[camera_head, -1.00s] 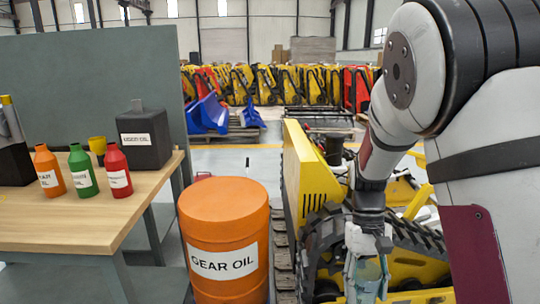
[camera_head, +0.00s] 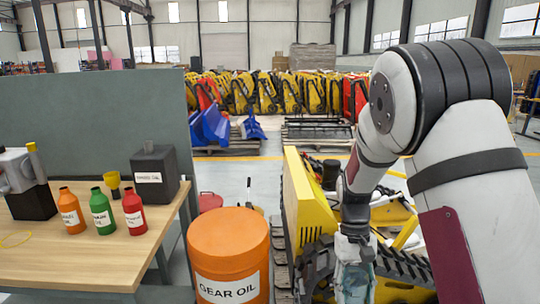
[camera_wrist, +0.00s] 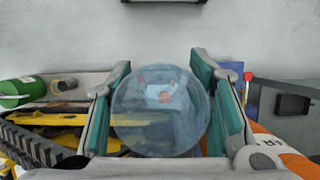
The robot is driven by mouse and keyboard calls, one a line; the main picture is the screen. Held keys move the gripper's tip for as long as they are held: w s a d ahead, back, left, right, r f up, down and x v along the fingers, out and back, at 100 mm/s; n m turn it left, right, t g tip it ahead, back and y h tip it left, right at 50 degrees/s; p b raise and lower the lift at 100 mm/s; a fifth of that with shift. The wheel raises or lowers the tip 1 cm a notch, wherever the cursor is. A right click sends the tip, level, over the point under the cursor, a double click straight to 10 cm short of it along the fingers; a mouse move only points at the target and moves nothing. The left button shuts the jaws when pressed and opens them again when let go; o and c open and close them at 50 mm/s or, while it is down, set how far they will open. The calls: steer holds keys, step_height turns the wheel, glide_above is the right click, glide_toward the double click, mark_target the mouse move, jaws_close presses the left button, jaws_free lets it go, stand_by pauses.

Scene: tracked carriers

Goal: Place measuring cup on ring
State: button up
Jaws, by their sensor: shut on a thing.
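The measuring cup is a clear, bluish see-through vessel (camera_wrist: 160,112), with its round end facing the wrist camera. My gripper (camera_head: 355,268) is shut on it, with a teal-padded finger on each side in the wrist view (camera_wrist: 165,95). In the head view the cup (camera_head: 354,284) hangs low, in front of the yellow tracked carrier, and is cut by the bottom edge.
The wooden table (camera_head: 85,262) holds orange, green and red bottles, a yellow funnel (camera_head: 113,181) and a dark oil can (camera_head: 154,175). An orange gear oil barrel (camera_head: 228,245) stands between table and tracked carrier (camera_head: 310,205). A grey panel (camera_head: 95,120) rises behind the table.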

step_height(320, 180, up, 7)
steer(key=s+p, duration=0.3)
steer(key=p, duration=0.7)
steer(key=shift+f, duration=0.15)
steer(key=shift+a, duration=0.1)
